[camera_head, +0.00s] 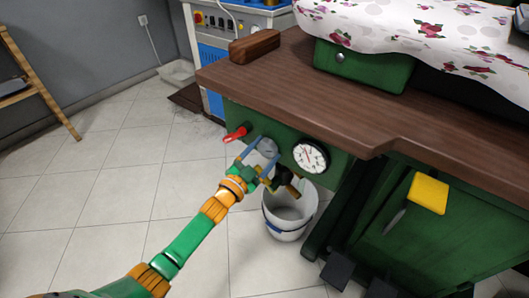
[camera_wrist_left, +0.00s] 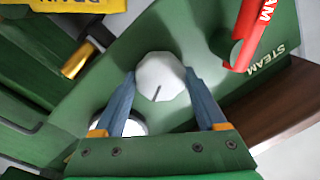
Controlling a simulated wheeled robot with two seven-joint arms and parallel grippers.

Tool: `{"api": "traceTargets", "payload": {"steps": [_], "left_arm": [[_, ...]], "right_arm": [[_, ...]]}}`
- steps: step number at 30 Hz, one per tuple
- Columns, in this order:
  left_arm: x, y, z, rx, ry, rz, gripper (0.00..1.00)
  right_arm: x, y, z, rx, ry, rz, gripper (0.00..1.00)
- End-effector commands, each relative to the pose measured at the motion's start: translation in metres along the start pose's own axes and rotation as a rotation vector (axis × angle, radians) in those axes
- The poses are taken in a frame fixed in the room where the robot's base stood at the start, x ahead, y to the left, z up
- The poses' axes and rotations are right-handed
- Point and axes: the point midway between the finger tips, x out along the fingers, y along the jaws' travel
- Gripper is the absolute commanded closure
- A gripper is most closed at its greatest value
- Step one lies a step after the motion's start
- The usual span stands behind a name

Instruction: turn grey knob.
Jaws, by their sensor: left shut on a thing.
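The grey knob (camera_wrist_left: 160,78) is a pale, many-sided dial with a dark pointer line, on the green front panel (camera_wrist_left: 205,60) of the table. In the head view the knob (camera_head: 267,148) sits between the red lever and the round gauge, partly behind my gripper. My left gripper (camera_wrist_left: 160,88) has its two blue fingers on either side of the knob and is shut on it. In the head view the left gripper (camera_head: 258,158) reaches the panel from the lower left. My right gripper is in neither view.
A red steam lever (camera_head: 236,134) is left of the knob, and a white gauge (camera_head: 310,156) is right of it. A brass-ended valve (camera_wrist_left: 78,60) is close by. A white bucket (camera_head: 288,222) stands below. The brown tabletop (camera_head: 300,90) overhangs the panel.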

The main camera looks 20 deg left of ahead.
Motion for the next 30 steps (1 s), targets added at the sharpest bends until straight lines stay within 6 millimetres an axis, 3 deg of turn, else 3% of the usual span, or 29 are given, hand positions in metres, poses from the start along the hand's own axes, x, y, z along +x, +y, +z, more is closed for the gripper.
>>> {"api": "traceTargets", "payload": {"steps": [22, 23, 24, 26, 30], "left_arm": [[0.0, -0.0007, 0.0003, 0.086, 0.007, 0.0, 0.82], [0.0, -0.0007, 0.0003, 0.086, 0.007, 0.0, 0.21], [0.0, -0.0007, 0.0003, 0.085, 0.007, 0.0, 0.1], [0.0, -0.0006, 0.0002, 0.085, 0.007, 0.0, 0.0], [0.0, -0.0004, 0.0002, 0.085, 0.007, 0.0, 0.0]], "right_arm": [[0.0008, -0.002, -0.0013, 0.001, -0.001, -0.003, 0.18], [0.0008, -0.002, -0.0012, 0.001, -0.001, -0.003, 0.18], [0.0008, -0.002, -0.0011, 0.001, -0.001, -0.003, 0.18], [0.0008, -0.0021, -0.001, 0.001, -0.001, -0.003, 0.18], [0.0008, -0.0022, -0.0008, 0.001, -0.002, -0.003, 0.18]]}}
